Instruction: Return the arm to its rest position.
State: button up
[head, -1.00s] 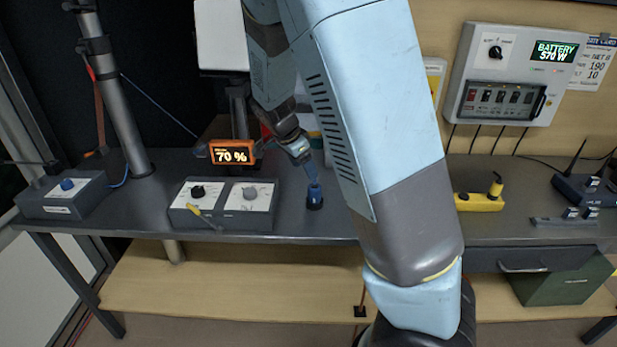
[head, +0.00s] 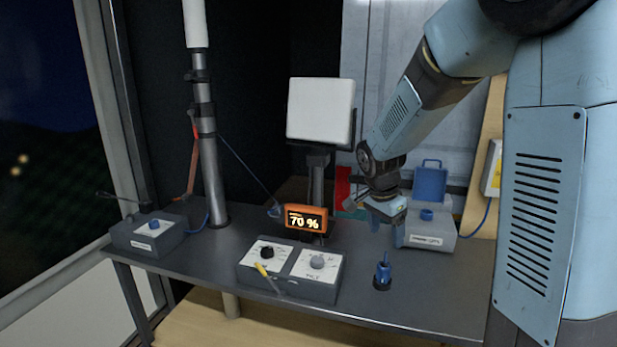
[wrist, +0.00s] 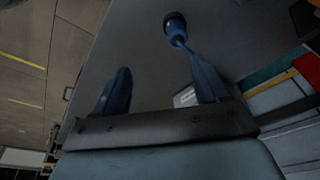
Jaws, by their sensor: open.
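My gripper (head: 388,222) hangs over the bench at the end of my bent arm, which comes in from the upper right in the head view. In the wrist view its two dark blue fingers (wrist: 155,68) are spread apart with nothing between them. A blue plug-like piece in a dark round base (head: 382,274) stands upright on the bench, below the gripper and apart from it in the head view. The wrist view shows a blue piece with a dark round end (wrist: 175,24) just past the right fingertip; whether they touch is unclear there.
An orange 70 % display (head: 306,219), a two-dial box (head: 290,270), a white panel (head: 320,110) on a post and a mast (head: 210,150) stand to the left.

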jog(key=s+d+r+n+t+y, duration=0.1)
jog(key=s+r+n+t, duration=0.1)
jog(key=s+r+n, duration=0.4)
jog(key=s+d+r+n+t+y, duration=0.1)
jog(key=s+r+n, duration=0.5)
jog(key=s, duration=1)
notch_tip(320, 180, up, 2)
jog(key=shift+s+d+r+t, duration=0.2)
jog(key=shift+s+d+t, duration=0.1)
jog(key=shift+t, duration=0.3)
jog(key=shift+c, duration=0.4)
